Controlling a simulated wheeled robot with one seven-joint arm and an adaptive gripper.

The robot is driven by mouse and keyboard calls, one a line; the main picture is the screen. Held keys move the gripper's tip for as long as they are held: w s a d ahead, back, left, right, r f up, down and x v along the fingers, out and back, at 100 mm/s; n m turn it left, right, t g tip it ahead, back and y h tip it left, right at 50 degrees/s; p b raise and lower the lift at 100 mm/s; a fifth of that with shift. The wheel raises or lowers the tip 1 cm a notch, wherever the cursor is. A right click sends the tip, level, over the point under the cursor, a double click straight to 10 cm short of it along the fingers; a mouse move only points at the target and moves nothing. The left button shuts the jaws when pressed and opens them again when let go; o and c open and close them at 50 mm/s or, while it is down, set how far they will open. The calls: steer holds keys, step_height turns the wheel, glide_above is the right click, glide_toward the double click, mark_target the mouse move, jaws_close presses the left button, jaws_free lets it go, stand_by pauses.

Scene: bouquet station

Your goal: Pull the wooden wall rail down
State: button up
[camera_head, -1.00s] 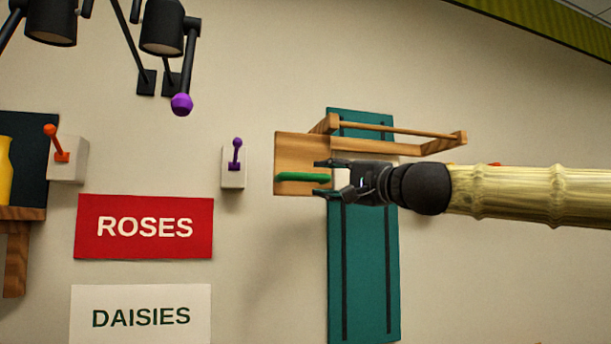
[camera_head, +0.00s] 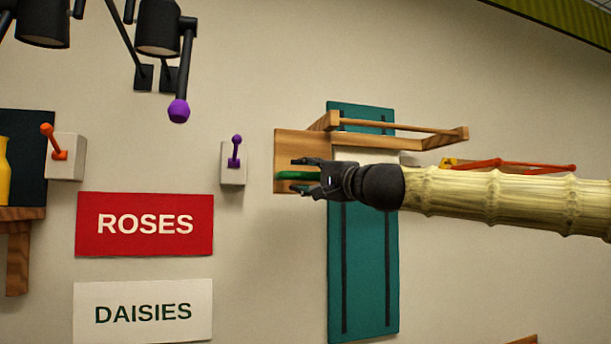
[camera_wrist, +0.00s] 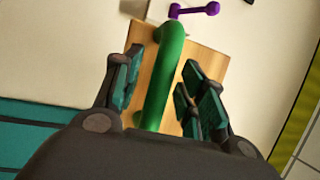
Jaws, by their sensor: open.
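The wooden wall rail (camera_head: 400,129) sits near the top of a teal wall panel (camera_head: 364,270) with dark vertical slots. Its wooden plate (camera_head: 300,145) at the left carries a green handle (camera_head: 290,175). My gripper (camera_head: 305,175) is open at the handle, with one finger above and one below it in the head view. In the wrist view the green handle (camera_wrist: 165,75) runs between the two open fingers of my gripper (camera_wrist: 160,95). The fingers show gaps to the handle on both sides. My gripper hides the handle's right part in the head view.
A purple lever (camera_head: 235,152) on a white box is left of the plate. An orange lever (camera_head: 52,140) is farther left. A red ROSES sign (camera_head: 145,224) and a white DAISIES sign (camera_head: 143,312) hang below. A red bar (camera_head: 520,165) shows behind my arm. Black lamps hang top left.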

jaws_close()
step_height(320, 180, down, 39)
steer(key=b, duration=3.3)
jaws_free()
steer(key=shift+s, duration=0.1)
